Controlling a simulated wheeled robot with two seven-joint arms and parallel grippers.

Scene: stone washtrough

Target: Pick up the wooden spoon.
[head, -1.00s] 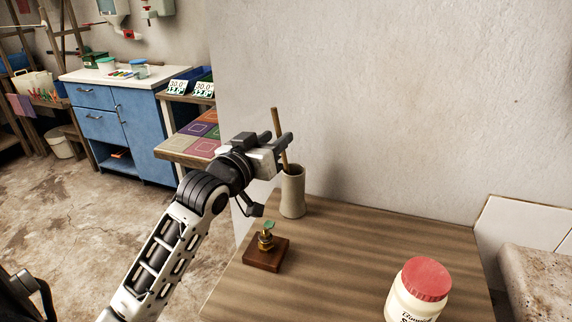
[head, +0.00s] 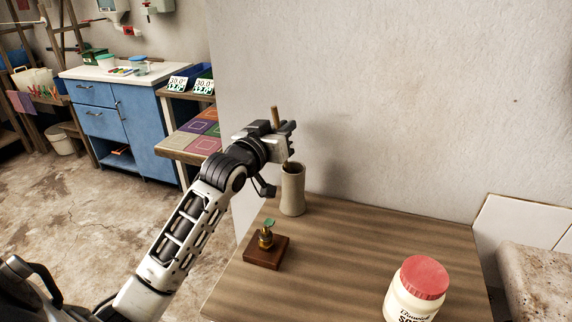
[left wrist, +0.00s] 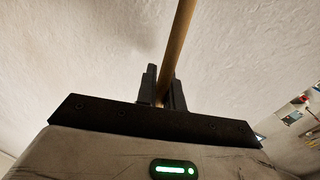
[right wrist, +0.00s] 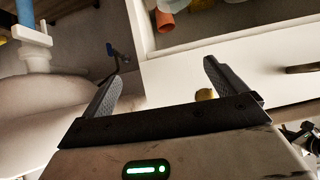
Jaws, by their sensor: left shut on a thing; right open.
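The wooden spoon (head: 275,114) shows in the head view as a thin handle end rising above my left gripper (head: 284,138). My left gripper is shut on this handle; the left wrist view shows the handle (left wrist: 180,35) running between its two fingers (left wrist: 162,88). The tall beige vase (head: 292,194) stands upright below the gripper on the wooden table. The spoon's lower part is hidden behind the gripper, so I cannot tell whether it is still inside the vase. My right gripper (right wrist: 160,78) is open and empty, seen only in the right wrist view.
A small wooden block with a brass piece and green top (head: 266,246) stands on the table (head: 335,255) before the vase. A jar with a red lid (head: 420,285) stands at the front right. The wall (head: 390,100) rises close behind. The table's middle is clear.

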